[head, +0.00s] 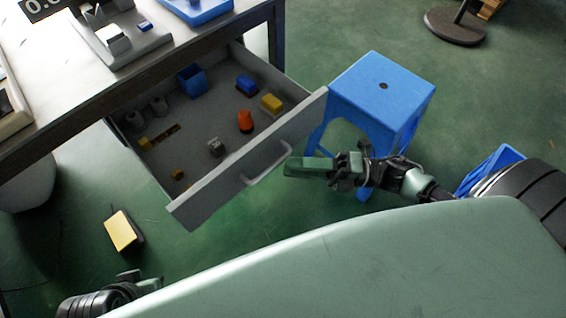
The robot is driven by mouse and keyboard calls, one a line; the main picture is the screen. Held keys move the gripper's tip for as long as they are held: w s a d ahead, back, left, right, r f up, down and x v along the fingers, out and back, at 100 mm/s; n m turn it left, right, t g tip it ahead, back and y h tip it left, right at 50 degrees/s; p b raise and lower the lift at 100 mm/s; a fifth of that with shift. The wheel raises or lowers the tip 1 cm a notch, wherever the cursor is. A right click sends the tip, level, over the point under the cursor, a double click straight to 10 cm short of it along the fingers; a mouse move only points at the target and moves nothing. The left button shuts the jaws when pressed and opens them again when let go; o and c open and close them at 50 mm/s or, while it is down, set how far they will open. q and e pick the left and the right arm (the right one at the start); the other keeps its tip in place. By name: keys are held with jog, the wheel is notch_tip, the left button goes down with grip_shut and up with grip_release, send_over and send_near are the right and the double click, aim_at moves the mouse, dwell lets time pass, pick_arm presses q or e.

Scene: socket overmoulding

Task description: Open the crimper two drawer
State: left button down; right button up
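A grey drawer (243,162) under the workbench is pulled well out, with its inside in plain view. Its front panel carries a pale bar handle (268,168) near the middle. My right gripper (291,167) is just right of the handle, with its fingertips close to the handle's right end. I cannot tell whether they touch it or whether the fingers are apart. My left gripper (140,281) is low at the left, far from the drawer and partly hidden by my own body. No label naming the drawer can be read.
The drawer holds a blue cup (191,80), an orange piece (245,121), a yellow block (271,103) and several other small parts. A blue stool (384,92) stands close right of the drawer. A yellow-topped box (122,231) lies on the green floor. Devices stand on the workbench (75,112).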

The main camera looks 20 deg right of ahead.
jog(key=v, duration=0.4)
dwell(0.5)
